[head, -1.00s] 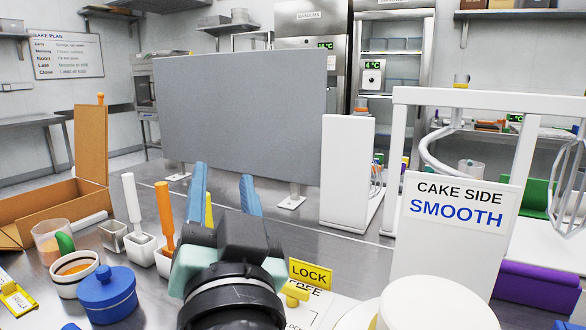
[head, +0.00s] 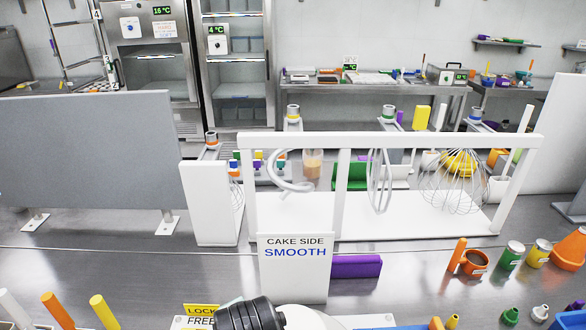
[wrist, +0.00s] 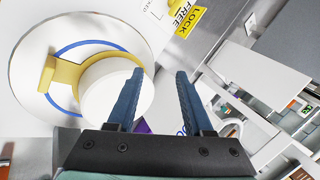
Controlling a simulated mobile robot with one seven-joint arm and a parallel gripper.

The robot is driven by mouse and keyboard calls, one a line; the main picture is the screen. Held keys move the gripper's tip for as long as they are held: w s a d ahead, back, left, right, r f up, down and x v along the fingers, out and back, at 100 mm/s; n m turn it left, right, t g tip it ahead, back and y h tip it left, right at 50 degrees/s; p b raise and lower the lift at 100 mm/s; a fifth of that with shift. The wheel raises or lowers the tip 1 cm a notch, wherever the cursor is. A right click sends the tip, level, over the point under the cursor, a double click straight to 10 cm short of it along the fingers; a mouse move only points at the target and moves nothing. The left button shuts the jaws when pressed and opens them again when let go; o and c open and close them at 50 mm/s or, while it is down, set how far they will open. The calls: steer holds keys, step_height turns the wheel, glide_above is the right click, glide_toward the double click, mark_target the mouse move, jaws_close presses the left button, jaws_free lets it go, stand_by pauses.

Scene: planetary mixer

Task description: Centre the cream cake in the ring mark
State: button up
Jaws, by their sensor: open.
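The cream cake (wrist: 112,102), a pale round drum, shows in the wrist view on a white round plate (wrist: 30,100). A blue ring mark (wrist: 75,47) is drawn on the plate. The cake covers the ring's right part and sits off its centre, to the right in this picture. In the head view the fingertips are out of frame.
A white stand with a "CAKE SIDE SMOOTH" sign (head: 293,250) rises behind my wrist. A purple block (head: 356,266) lies right of it. A yellow LOCK label (wrist: 185,15) shows beyond the fingers.

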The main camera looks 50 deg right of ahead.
steer(key=s+r+m+g+y+p, duration=0.3)
steer(key=s+m+g+p, duration=0.25)
steer(key=s+p, duration=0.6)
steer(key=shift+m, duration=0.45)
steer(key=f, duration=0.4)
steer(key=f+b, duration=0.1)
steer(key=f, duration=0.3)
steer(key=s+a+f+b, duration=0.1)
steer(key=f, duration=0.4)
steer(key=shift+f, duration=0.1)
steer(key=shift+c, duration=0.2)
jaws_close()
